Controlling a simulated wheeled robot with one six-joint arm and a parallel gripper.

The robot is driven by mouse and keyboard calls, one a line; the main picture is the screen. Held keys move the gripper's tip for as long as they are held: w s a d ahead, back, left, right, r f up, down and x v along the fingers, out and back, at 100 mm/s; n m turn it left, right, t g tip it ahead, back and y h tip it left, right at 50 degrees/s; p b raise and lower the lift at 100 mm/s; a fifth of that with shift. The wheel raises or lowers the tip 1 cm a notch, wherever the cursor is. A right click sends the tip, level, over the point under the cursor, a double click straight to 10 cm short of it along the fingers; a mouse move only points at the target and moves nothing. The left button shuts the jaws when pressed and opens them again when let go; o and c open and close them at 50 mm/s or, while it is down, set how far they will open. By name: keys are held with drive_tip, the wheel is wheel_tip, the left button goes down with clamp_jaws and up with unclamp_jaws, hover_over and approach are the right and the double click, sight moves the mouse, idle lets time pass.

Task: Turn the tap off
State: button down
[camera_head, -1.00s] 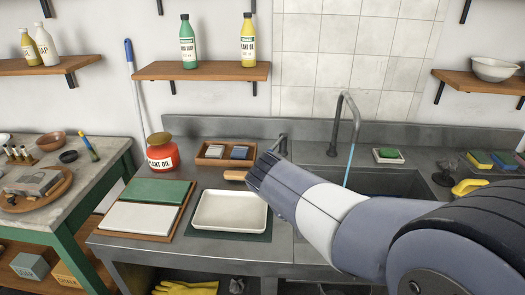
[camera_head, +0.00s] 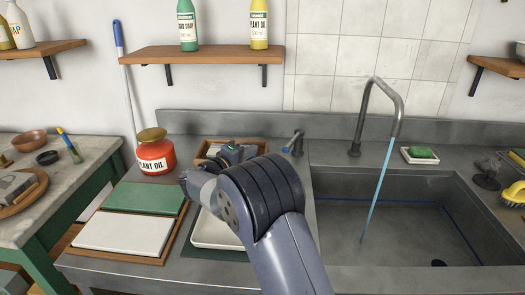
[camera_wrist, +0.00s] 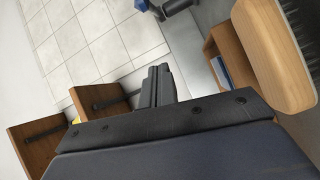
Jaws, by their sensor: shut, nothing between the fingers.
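The tap's curved metal spout (camera_head: 398,105) stands at the back of the sink in the head view. A blue stream of water (camera_head: 378,190) runs from it into the basin. The tap's small lever (camera_head: 294,142) stands left of the spout on the counter. Part of what looks like the lever also shows at the top of the wrist view (camera_wrist: 172,8). My gripper (camera_wrist: 160,84) is shut and empty in the wrist view, apart from that lever. In the head view my arm largely hides the gripper, which is left of the lever.
The sink basin (camera_head: 340,228) is at right. A wooden tray (camera_head: 205,150) stands behind my arm, and a white tray (camera_head: 208,238) lies partly under it. A red plant oil jar (camera_head: 155,156) is at left. A shelf (camera_head: 200,55) hangs above. A wooden brush (camera_wrist: 272,45) is close in the wrist view.

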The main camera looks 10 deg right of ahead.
sight(287, 150)
drive_tip(key=w+d+f+p, duration=0.1)
drive_tip(key=w+d, duration=0.3)
drive_tip(key=d, duration=0.5)
drive_tip(key=shift+d+p, duration=0.4)
drive_tip(key=shift+p, duration=0.15)
drive_tip(key=shift+f+b, duration=0.2)
drive_tip(key=shift+b, duration=0.25)
drive_tip(key=d+b, duration=0.1)
drive_tip(key=b, duration=0.2)
drive_tip(key=s+d+n+t+y+b, duration=0.1)
drive_tip(key=b, duration=0.2)
drive_tip(key=shift+s+d+f+y, duration=0.1)
drive_tip(key=shift+s+f+y, duration=0.1)
drive_tip(key=shift+y, duration=0.1)
drive_tip(key=b, duration=0.1)
drive_tip(key=d+b, duration=0.1)
drive_tip(key=b, duration=0.1)
drive_tip(key=s+d+b, duration=0.1)
drive_tip(key=shift+r, duration=0.25)
drive_tip(key=shift+d, duration=0.1)
